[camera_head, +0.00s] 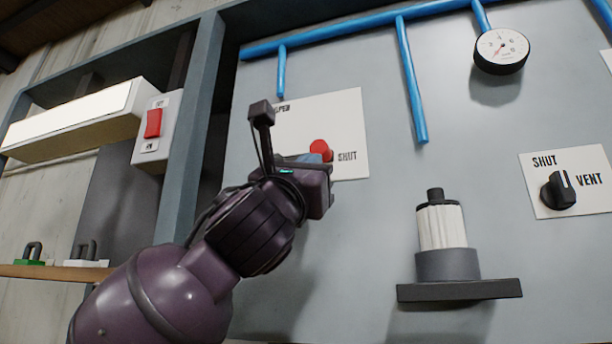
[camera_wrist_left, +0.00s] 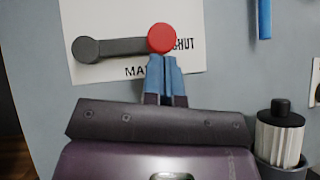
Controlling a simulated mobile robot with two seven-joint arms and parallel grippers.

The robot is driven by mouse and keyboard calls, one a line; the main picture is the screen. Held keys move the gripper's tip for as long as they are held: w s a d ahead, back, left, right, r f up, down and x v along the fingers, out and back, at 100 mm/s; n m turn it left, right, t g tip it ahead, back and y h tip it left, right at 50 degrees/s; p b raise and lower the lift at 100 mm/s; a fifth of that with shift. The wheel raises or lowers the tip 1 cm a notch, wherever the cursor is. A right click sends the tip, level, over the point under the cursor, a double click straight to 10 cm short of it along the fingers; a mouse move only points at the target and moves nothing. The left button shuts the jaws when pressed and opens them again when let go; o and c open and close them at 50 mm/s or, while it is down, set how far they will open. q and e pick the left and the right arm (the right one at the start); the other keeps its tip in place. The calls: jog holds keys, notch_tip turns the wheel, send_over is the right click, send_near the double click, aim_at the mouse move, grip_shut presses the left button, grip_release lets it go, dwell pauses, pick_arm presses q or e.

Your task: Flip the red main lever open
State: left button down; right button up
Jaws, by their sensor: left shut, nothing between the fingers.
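The main lever's red round knob (camera_wrist_left: 161,38) is at the right end of a dark grey bar, beside the word SHUT in the left wrist view. The bar lies nearly level, with its round dark pivot (camera_wrist_left: 86,49) at the left. In the head view the red knob (camera_head: 319,148) shows just past my gripper, while the bar is largely hidden. My left gripper (camera_wrist_left: 162,62) is shut and empty. Its blue fingertips are just below the knob in the left wrist view; I cannot tell if they touch it. The left gripper (camera_head: 318,158) also shows in the head view. My right gripper is not in view.
A white label plate (camera_head: 345,110) backs the lever on the grey panel. Blue pipes (camera_head: 410,80) and a gauge (camera_head: 501,48) are above right. A white ribbed cylinder (camera_head: 442,228) stands on a dark shelf. A SHUT/VENT knob (camera_head: 559,190) is at right, a red switch (camera_head: 153,123) at left.

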aim_at(318, 144)
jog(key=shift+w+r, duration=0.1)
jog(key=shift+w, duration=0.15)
